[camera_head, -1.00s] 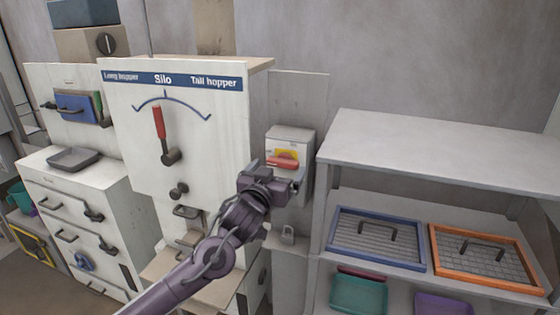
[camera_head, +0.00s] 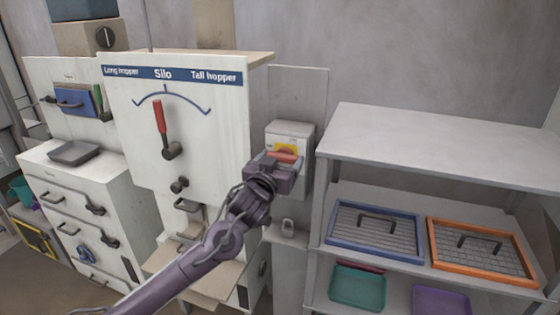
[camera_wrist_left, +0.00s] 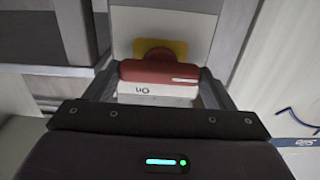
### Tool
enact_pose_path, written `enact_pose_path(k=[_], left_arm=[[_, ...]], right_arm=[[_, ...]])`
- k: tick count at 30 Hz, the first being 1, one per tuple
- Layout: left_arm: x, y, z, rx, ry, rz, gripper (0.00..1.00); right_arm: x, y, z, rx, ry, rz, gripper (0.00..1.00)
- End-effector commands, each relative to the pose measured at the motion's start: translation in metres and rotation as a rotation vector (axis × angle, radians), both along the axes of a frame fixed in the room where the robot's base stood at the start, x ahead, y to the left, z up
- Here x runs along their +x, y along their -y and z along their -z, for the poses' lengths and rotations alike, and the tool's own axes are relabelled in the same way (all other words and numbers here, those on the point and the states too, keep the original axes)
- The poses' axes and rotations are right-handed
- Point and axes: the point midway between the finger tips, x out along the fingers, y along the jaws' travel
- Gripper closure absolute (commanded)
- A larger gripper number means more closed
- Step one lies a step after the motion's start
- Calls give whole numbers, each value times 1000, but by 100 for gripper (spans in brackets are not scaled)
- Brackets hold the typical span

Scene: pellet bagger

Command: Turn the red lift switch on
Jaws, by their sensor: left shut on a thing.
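The red lift switch (camera_head: 284,157) has a red handle on a yellow plate, on the front of a grey box (camera_head: 291,133). In the left wrist view the red handle (camera_wrist_left: 160,73) lies level across the view between my fingers, with a white line at its right end. A white strip with dark lettering, upside down in this view, shows just below it. My left gripper (camera_head: 275,163) is at the box front, shut on the handle; it also shows in the left wrist view (camera_wrist_left: 158,88). My gripper hides the lower part of the switch. My right gripper is not in view.
A white silo panel (camera_head: 125,125) with a red-handled lever (camera_head: 160,117) stands left of the switch. A padlock-like grey piece (camera_head: 287,228) is below the box. A grey shelf (camera_head: 430,140) with a blue-framed grid (camera_head: 340,243) and an orange-framed grid (camera_head: 440,262) is at right.

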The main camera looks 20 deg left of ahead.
Motion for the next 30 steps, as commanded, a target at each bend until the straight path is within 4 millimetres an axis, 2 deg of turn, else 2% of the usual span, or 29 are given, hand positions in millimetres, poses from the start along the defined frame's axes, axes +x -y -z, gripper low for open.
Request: enact_pose_path(k=[11,30], left_arm=[[0,0,2,130,3,-1,46],[0,1,3,717,24,0,46]], right_arm=[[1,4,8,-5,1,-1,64],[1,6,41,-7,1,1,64]])
